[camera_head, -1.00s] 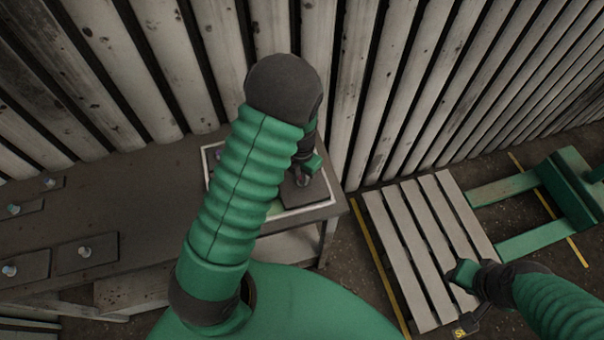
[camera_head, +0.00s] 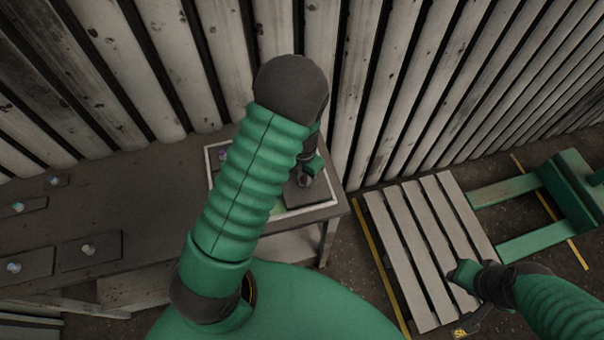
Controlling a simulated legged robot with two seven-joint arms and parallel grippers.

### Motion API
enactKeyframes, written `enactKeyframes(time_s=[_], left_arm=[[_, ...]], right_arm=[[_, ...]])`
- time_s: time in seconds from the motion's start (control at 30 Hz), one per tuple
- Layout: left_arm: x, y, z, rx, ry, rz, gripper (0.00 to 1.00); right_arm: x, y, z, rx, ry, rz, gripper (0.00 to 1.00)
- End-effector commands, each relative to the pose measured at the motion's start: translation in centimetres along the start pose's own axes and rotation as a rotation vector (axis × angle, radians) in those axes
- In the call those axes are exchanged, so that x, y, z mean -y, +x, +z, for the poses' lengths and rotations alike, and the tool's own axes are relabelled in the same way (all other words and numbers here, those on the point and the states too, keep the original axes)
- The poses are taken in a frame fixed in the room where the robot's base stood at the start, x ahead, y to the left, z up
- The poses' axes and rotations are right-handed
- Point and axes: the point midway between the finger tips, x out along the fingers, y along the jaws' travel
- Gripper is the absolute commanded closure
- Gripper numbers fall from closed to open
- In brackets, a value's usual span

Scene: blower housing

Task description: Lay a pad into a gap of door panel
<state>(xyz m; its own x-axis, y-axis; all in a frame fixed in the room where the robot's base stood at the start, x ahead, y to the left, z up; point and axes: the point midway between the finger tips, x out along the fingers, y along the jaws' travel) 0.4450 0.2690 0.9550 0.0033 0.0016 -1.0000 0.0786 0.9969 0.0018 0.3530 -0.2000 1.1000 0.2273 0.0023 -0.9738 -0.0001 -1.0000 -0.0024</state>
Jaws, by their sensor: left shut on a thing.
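A flat panel with a pale rim (camera_head: 318,212), perhaps the door panel, lies at the right end of the dark table. My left arm covers much of it, and the gap cannot be made out. My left gripper (camera_head: 308,174) is over its right part, shut on the knob of a dark pad (camera_head: 300,195). I cannot tell whether this pad touches the panel. Several similar dark pads with pale knobs, one of them nearest the arm (camera_head: 106,247), lie on the table at left. My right gripper (camera_head: 460,275) is above the pallet; its jaw state is unclear.
The table (camera_head: 150,190) stands against a wall of pale upright slats (camera_head: 300,30). A slatted pallet (camera_head: 415,225) lies on the floor at right, with a green metal frame (camera_head: 520,240) beyond it. Yellow lines mark the floor.

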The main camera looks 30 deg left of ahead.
Motion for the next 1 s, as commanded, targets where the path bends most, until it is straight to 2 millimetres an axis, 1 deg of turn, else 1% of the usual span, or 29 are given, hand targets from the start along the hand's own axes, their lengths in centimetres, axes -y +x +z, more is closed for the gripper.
enactKeyframes(time_s=[0.07, 0.47, 0.8, 1.0], left_arm=[[0.2, -0.2, 0.0, 0.000, -0.001, 0.000, 1.00], [0.2, 0.0, 0.0, 0.000, -0.001, 0.000, 1.00], [0.0, 0.8, 0.0, 0.000, 0.000, 0.001, 1.00], [0.0, 0.8, 0.0, 0.000, -0.001, 0.001, 1.00]], right_arm=[[0.0, -0.3, -0.1, 0.000, 0.000, 0.000, 0.64], [0.0, -0.2, -0.1, 0.000, 0.000, 0.000, 0.64], [0.0, 0.0, 0.0, 0.000, 0.000, 0.000, 0.64], [0.0, -0.1, 0.0, 0.000, 0.000, 0.000, 0.64]])
